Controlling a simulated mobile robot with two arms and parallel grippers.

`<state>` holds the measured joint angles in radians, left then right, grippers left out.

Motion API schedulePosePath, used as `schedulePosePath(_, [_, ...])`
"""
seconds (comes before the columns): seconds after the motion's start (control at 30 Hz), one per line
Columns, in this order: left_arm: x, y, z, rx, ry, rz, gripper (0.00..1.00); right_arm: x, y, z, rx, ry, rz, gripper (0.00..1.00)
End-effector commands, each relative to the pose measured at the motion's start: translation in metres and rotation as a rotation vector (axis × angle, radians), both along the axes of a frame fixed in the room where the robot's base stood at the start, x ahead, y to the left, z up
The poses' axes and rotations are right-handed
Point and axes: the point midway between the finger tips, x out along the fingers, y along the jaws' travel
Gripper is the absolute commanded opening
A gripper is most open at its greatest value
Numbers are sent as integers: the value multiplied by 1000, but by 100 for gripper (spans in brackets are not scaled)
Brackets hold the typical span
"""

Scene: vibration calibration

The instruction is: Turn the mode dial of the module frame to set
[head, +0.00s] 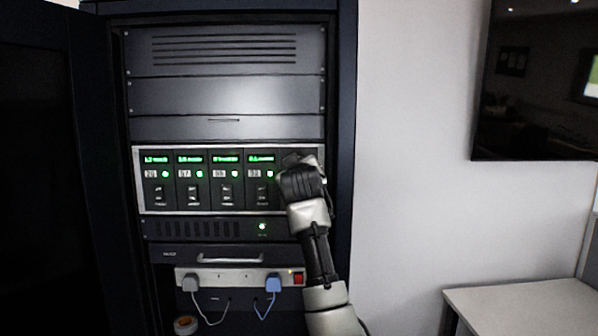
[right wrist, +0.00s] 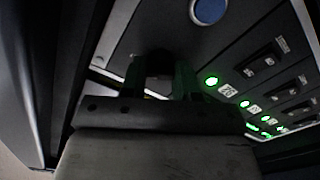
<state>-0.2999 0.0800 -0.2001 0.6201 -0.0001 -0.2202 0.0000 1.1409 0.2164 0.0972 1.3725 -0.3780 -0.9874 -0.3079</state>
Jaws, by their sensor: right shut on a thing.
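The module frame (head: 228,214) is a light-edged panel with several dark modules, green displays and lit green lamps. My right gripper (head: 296,164) is at its right end and covers that part in the head view. The dial's pointer and markings cannot be made out. A round blue button (right wrist: 209,11) lies beside it on the panel. My left gripper is not in view.
The rack's dark side post (head: 343,120) stands close to the right of my gripper. Below are a power strip (head: 230,278) with plugs and a red switch (head: 298,278). A white table (head: 520,305) and a wall screen (head: 535,80) are at right.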

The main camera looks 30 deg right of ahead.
Motion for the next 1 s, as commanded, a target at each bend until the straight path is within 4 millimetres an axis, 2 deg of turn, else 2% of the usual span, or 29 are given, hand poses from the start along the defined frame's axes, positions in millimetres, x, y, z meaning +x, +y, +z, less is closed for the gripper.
schedulePosePath(0.47, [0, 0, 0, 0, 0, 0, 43, 0, 0, 0, 15, -7, 1, 7])
schedulePosePath(0.5, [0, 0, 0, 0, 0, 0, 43, 0, 0, 0, 15, -7, 1, 32])
schedulePosePath(0.67, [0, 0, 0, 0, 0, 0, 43, 0, 0, 0, 14, -8, 1, 55])
schedulePosePath(1.0, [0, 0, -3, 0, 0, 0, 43, -3, 2, -1, 13, -9, 1, 55])
